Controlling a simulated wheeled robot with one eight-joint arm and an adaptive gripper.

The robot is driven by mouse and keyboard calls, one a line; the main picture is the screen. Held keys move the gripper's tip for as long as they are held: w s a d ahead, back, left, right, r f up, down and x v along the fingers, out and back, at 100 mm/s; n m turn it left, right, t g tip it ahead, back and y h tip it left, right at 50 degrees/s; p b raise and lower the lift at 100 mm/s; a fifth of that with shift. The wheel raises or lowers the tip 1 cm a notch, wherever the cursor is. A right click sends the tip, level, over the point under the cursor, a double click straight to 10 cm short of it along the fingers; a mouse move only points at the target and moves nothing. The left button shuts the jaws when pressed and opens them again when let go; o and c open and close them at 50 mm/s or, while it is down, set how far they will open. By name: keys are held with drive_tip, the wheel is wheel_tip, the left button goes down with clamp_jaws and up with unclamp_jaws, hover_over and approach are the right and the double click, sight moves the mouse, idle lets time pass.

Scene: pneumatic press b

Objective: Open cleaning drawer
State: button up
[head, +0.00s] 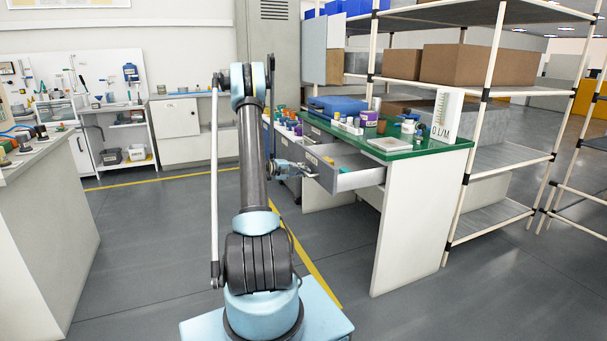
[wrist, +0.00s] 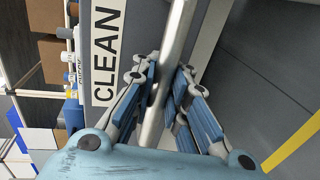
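The cleaning drawer (head: 357,178) stands pulled out from under the green worktop in the head view, its inside showing. Its grey front with a "CLEAN" label (wrist: 104,55) fills the upper left of the wrist view. A round metal bar handle (wrist: 180,35) runs along that front. My gripper (wrist: 165,88) has its blue-padded fingers closed around the bar, one on each side. In the head view my gripper (head: 312,172) is small, at the drawer front. The exact finger contact is partly hidden.
The green-topped bench (head: 425,149) carries bottles, a blue case (head: 338,105) and a white tray (head: 389,145). A shelving rack (head: 500,158) stands to its right. A white counter (head: 40,220) is at the left. The grey floor between is clear.

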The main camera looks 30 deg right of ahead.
drive_tip(key=o, duration=0.4)
drive_tip(key=shift+o, duration=0.2)
drive_tip(key=v, duration=1.2)
drive_tip(key=shift+w, duration=0.1)
drive_tip(key=shift+r, duration=0.1)
